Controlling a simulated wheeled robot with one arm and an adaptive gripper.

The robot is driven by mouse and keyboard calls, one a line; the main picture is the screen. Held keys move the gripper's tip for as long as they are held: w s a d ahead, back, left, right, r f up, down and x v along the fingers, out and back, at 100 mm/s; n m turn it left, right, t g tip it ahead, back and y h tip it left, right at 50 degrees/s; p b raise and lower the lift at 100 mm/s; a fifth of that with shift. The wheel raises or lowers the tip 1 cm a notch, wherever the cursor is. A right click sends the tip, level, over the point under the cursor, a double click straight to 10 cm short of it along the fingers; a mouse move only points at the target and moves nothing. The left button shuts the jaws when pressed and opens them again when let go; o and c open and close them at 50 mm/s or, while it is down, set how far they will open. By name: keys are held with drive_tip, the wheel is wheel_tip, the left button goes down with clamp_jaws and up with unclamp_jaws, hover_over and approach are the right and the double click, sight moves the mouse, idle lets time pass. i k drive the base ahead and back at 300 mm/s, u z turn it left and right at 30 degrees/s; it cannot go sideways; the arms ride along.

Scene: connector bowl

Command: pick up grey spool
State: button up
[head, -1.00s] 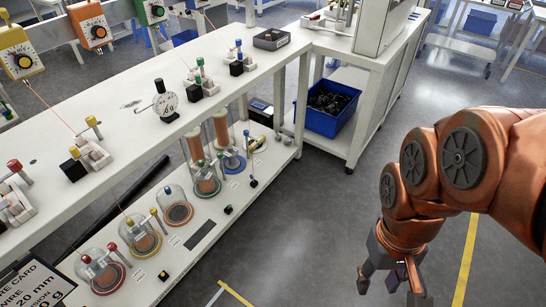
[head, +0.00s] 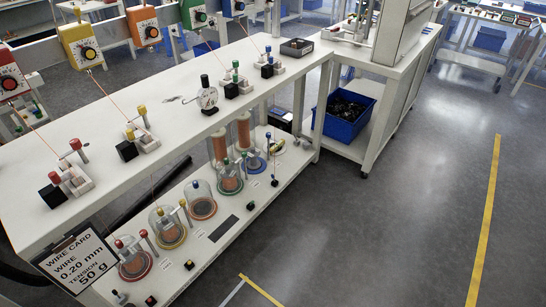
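On the lower shelf of the white bench, several spools stand under clear domes or on coloured bases. My gripper is not in view.
A wire card sign (head: 75,262) stands at the near left. A blue bin (head: 344,115) sits under the adjoining bench. Tensioners and posts line the bench top (head: 100,105). The grey floor (head: 400,230) to the right is clear, with yellow lines.

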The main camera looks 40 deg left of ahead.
sight(254, 152)
drive_tip(key=u, duration=0.15)
drive_tip(key=i, duration=1.4)
drive_tip(key=u, duration=0.75)
drive_tip(key=i, duration=1.2)
drive_tip(key=u, duration=1.8)
drive_tip(key=i, duration=0.65)
drive_tip(key=u, duration=0.65)
